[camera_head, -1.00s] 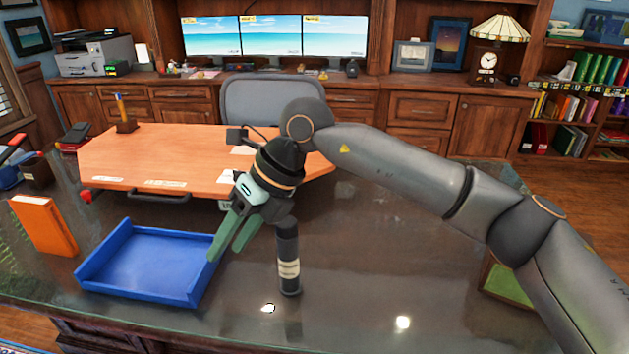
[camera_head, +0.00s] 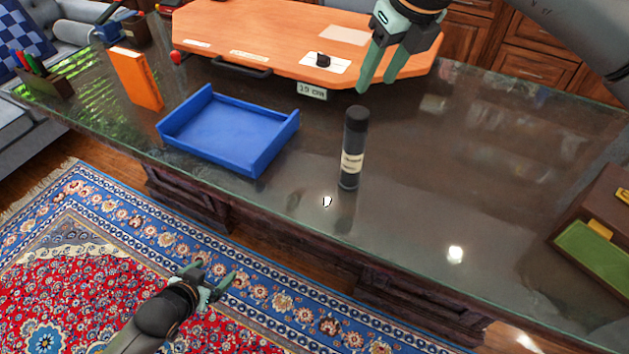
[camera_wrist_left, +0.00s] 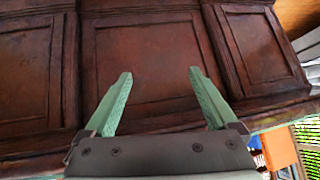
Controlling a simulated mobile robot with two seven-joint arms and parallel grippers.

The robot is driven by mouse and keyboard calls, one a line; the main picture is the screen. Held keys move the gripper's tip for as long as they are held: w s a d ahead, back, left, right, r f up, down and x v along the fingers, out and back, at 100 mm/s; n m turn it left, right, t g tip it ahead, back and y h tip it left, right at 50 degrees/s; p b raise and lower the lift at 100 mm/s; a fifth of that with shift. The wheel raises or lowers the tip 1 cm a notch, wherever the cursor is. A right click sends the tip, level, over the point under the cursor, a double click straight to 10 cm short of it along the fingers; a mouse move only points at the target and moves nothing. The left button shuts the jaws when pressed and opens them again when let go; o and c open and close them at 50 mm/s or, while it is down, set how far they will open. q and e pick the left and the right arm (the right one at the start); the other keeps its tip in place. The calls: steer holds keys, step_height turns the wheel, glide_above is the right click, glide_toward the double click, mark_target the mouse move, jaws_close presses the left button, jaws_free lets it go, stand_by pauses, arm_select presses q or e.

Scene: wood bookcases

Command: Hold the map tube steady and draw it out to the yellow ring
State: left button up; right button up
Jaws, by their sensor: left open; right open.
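The map tube (camera_head: 354,130) is a dark upright cylinder with a dark cap and a cream label band, standing on the dark glossy desk near its front edge. No yellow ring can be made out on it. My right gripper (camera_head: 377,87) is open and empty, above the desk behind the tube and apart from it. My left gripper (camera_head: 214,274) is open and empty, low over the rug in front of the desk, apart from the tube. In the left wrist view its open fingers (camera_wrist_left: 160,74) face the desk's wooden front panels; the tube is not in that view.
A blue tray (camera_head: 225,136) lies left of the tube, with an orange book (camera_head: 137,78) further left. An orange-brown board (camera_head: 270,35) lies behind. A brown box with a green panel (camera_head: 598,250) is at the right. The desk (camera_head: 460,170) is clear right of the tube.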

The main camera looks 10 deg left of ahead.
arm_select(q)
steer(key=w+a+r+n+y, duration=0.1)
steer(key=w+a+r, duration=0.2)
steer(key=a, duration=0.2)
steer(key=w+a+r+y, duration=0.1)
steer(key=w+a+r, duration=0.2)
steer(key=a, duration=0.2)
steer(key=w+d+r+t+h, duration=0.2)
steer(key=w+d+r+t, duration=0.15)
steer(key=r, duration=0.45)
steer(key=w+d+r+t+h, duration=0.3)
steer(key=w+d+r, duration=0.2)
steer(key=r, duration=0.3)
steer(key=w+d+r+t+h, duration=0.1)
steer(key=d+r+t, duration=0.1)
steer(key=d+r, duration=0.1)
steer(key=m+g+h, duration=0.2)
steer(key=m+h, duration=0.3)
glide_toward(347, 158)
steer(key=x, duration=1.2)
steer(key=shift+w, duration=0.1)
